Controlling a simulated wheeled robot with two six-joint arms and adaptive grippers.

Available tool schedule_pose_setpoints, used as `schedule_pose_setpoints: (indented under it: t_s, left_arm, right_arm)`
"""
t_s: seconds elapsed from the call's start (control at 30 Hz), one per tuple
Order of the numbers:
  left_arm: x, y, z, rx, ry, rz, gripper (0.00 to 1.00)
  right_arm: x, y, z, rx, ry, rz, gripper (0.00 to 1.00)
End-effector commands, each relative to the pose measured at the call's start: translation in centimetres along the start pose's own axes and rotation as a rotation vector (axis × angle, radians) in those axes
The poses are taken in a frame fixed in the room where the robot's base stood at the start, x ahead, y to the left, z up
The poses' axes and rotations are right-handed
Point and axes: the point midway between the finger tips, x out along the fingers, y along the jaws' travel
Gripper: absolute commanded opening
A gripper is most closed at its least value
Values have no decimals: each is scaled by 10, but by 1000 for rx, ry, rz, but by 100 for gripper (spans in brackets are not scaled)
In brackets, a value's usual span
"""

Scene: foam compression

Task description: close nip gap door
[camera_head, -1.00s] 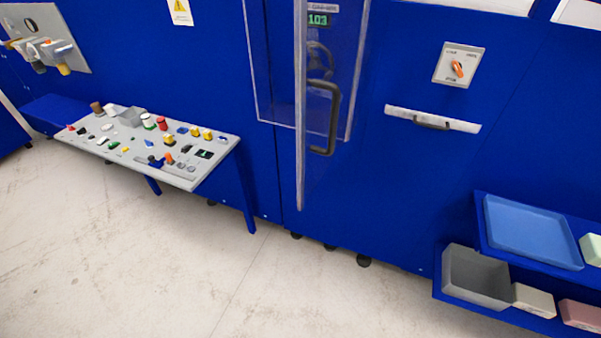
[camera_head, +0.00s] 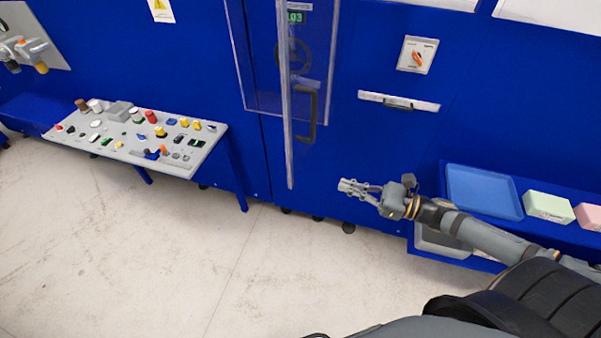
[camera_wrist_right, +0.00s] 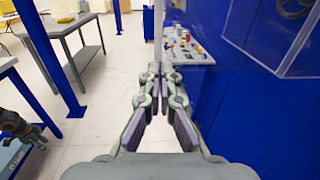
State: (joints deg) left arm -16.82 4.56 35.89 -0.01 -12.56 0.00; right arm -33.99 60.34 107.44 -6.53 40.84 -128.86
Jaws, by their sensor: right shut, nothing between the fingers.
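The nip gap door (camera_head: 291,90) is a clear panel seen nearly edge-on in the head view, standing out from the blue machine front. Its dark handle (camera_head: 307,115) is on the panel's right side. Behind it are a handwheel (camera_head: 294,57) and a green display reading 103 or similar (camera_head: 296,17). My right gripper (camera_head: 345,186) is below and to the right of the door's lower end, apart from it, shut and empty. In the right wrist view its fingertips (camera_wrist_right: 154,72) meet. My left gripper is not in view.
A grey control panel (camera_head: 110,149) with several buttons stands left. A rotary switch (camera_head: 417,55) and a drawer-like handle bar (camera_head: 398,101) are on the machine at right. A blue tray (camera_head: 483,191) and foam blocks (camera_head: 549,207) sit on a shelf near my right arm. The floor in front is clear.

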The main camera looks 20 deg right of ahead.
Motion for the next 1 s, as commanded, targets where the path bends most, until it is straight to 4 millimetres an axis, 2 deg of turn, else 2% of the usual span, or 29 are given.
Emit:
schedule_pose_setpoints:
  t_s: [0.03, 0.1, 0.3, 0.5, 0.53, 0.6, 0.8, 1.0]
  left_arm:
    - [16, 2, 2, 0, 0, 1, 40]
    - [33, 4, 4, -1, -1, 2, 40]
    - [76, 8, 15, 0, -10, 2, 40]
    - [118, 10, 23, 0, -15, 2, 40]
    - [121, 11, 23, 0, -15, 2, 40]
    - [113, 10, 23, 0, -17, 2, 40]
    - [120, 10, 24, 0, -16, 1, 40]
    - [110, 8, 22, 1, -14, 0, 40]
  right_arm:
    - [9, 0, -7, -4, -6, 1, 0]
    - [24, 0, -11, -5, -6, 1, 0]
    - [59, 0, -12, -5, -5, 0, 0]
    - [86, -1, -11, -8, -7, -2, 0]
    - [90, -1, -8, -9, -9, -4, 0]
    - [94, 0, 0, -3, -13, -1, 0]
    - [109, -2, 0, 1, -8, -7, 0]
    - [122, -2, 3, 1, -9, -4, 0]
